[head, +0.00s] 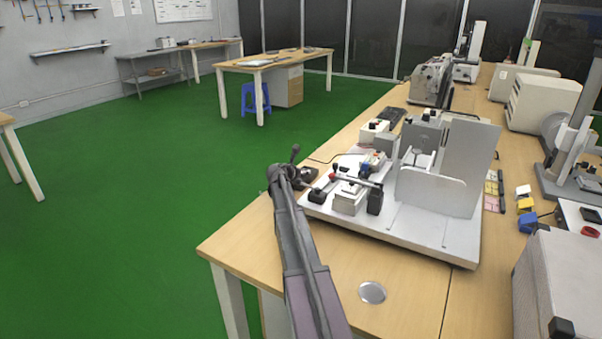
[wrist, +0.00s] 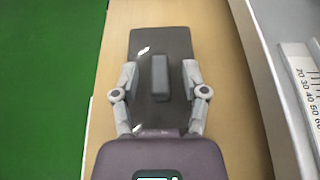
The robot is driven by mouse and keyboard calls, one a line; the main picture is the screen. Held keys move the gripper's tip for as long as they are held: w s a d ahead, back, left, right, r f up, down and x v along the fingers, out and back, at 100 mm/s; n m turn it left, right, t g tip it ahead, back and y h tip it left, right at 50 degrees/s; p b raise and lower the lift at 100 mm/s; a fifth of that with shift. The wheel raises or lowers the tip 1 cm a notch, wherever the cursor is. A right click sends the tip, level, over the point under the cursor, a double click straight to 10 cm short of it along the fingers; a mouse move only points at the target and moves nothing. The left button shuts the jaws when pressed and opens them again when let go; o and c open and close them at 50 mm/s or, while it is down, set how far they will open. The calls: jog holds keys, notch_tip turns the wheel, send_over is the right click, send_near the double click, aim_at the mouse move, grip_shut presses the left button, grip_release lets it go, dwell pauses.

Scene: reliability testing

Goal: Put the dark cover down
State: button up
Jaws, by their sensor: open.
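The dark cover (wrist: 160,42) is a flat dark rectangular plate with a raised block-like handle (wrist: 160,78) in its middle. It lies on the wooden table near the left edge, in the wrist view. My gripper (wrist: 160,70) is open above it, one finger on each side of the handle, with a gap visible on both sides. The cover's near end is hidden under my gripper's body. In the head view, my arm reaches to the table's left edge beside the white fixture, and the cover is mostly hidden there behind my gripper.
A white test fixture (head: 432,230) stands on the wooden table (head: 260,248) right of my gripper; its scaled edge (wrist: 300,75) shows in the wrist view. A grey box (head: 560,285) is at the near right. Green floor (head: 130,220) lies open to the left.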

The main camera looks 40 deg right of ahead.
jog(key=p+v, duration=0.4)
jog(key=v, duration=0.8)
jog(key=shift+s, duration=0.1)
dwell(0.4)
